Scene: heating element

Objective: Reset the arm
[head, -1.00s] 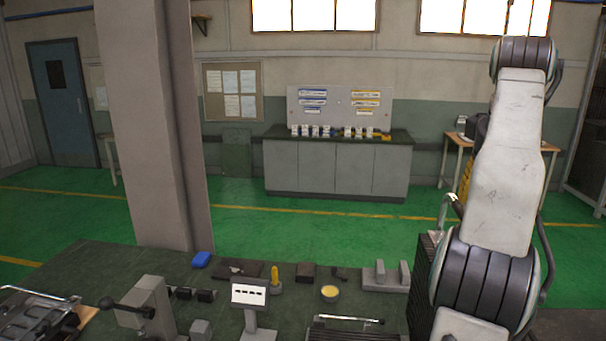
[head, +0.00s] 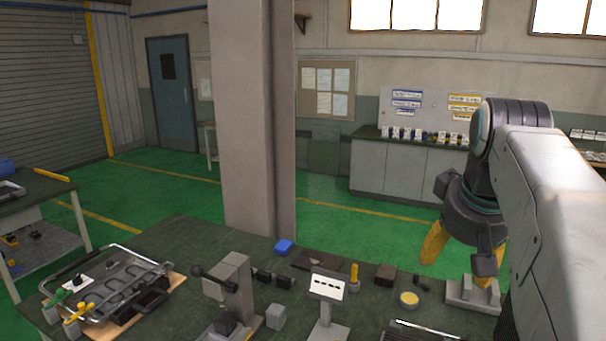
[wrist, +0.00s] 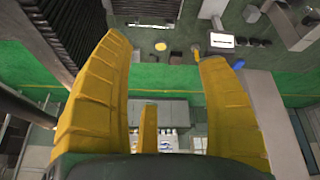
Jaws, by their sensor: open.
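My arm (head: 560,185) shows at the right of the head view, bent, with its forearm reaching up and the wrist hanging from it. My gripper (head: 458,268) points down above the back right of the workbench (head: 180,240). Its yellow fingers are spread apart and hold nothing. In the wrist view the gripper (wrist: 163,55) also shows open, with empty space between the fingers. I cannot tell the exact height of the fingertips over the bench.
A grey block fixture (head: 473,295) stands just below the gripper. A yellow-topped round cup (head: 409,299), a small sign stand (head: 328,287) and a blue block (head: 284,246) are on the bench. A grey pillar (head: 250,120) rises behind it. A metal tray fixture (head: 110,285) lies at left.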

